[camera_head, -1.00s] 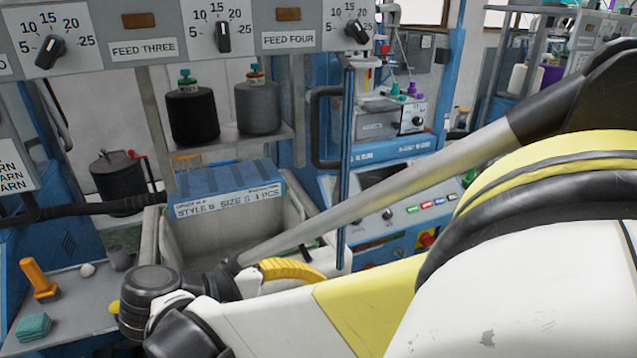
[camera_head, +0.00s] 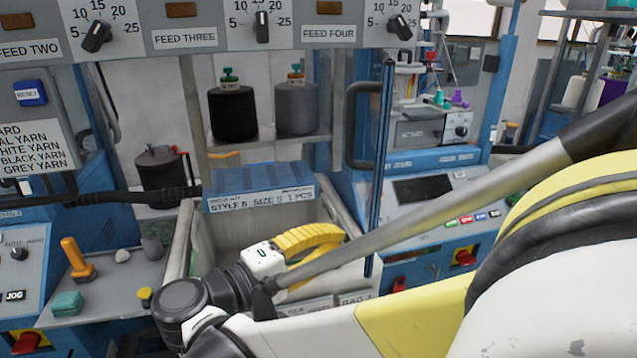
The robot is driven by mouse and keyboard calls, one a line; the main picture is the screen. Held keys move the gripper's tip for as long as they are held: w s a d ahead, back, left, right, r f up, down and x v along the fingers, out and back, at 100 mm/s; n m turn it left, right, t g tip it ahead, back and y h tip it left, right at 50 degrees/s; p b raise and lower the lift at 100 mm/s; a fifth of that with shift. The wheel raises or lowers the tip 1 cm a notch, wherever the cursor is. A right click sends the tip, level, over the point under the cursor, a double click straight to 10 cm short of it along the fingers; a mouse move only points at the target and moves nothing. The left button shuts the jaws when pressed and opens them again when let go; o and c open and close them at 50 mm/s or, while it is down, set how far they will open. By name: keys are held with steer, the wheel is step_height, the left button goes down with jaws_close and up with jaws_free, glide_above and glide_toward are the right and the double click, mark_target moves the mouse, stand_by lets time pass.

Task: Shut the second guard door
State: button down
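A guard door (camera_head: 380,170) shows as a narrow upright blue-edged panel, seen almost edge-on right of the feed panel. It stands swung out from the machine front, so it is open. Its black bar handle (camera_head: 352,125) is on its left side. I cannot tell from a label whether it is the second door. My arm's end with the yellow ribbed part of my gripper (camera_head: 325,240) is over the bin below and left of the door, apart from the handle. The fingertips are not clear, and I cannot tell whether they are open or shut.
A grey bin (camera_head: 184,240) with a blue style box (camera_head: 258,182) at its back lies below. Black and grey yarn cones (camera_head: 233,113) stand on a shelf. A side table (camera_head: 112,275) holds an orange-handled tool and a green block. Another machine's control panel (camera_head: 440,215) is behind the door.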

steer(key=d, duration=0.3)
steer(key=shift+s+d+b, duration=0.25)
steer(key=shift+s+b, duration=0.05)
steer(key=shift+b, duration=0.05)
steer(key=shift+d, duration=0.1)
